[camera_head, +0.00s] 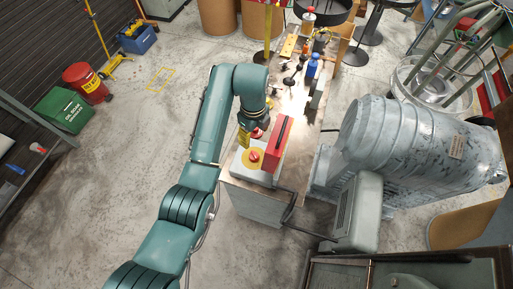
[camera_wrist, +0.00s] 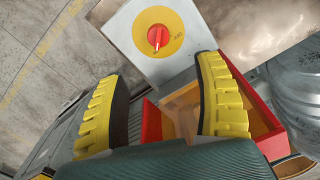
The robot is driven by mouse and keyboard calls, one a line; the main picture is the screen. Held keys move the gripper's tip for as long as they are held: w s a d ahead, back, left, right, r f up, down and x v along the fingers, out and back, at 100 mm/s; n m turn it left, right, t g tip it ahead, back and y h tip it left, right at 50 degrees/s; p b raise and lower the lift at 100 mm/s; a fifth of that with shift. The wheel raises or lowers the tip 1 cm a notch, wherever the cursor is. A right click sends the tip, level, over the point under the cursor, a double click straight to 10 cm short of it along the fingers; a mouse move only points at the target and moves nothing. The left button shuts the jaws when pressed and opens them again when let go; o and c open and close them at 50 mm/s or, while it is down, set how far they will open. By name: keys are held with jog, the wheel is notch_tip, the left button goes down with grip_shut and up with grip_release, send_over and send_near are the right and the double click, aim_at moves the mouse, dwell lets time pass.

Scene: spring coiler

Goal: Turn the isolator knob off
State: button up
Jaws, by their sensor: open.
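The isolator is a pale grey box (camera_head: 240,163) with a yellow disc and a red knob (camera_head: 254,156) on its top face. In the wrist view the red knob (camera_wrist: 157,38) sits at the top centre on its yellow disc (camera_wrist: 174,22), its grip bar roughly upright in the picture. Small lettering beside it is too small to read surely. My gripper (camera_head: 244,138) is near the box, just above and left of the knob in the head view.
A red-walled bin (camera_head: 277,145) stands close beside the isolator and shows behind the right finger in the wrist view (camera_wrist: 258,105). A blue bottle (camera_head: 313,65) and small parts stand farther along the bench. A big grey motor-like machine (camera_head: 410,150) is at right.

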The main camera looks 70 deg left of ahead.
aim_at(254, 154)
jog(key=f+b, duration=0.1)
jog(key=f, duration=0.6)
jog(key=f+b, duration=0.1)
jog(key=f, duration=0.6)
jog(key=shift+s+d+f, duration=0.1)
jog(key=shift+d+f, duration=0.1)
jog(key=shift+f, duration=0.1)
jog(key=shift+c, duration=0.2)
grip_shut()
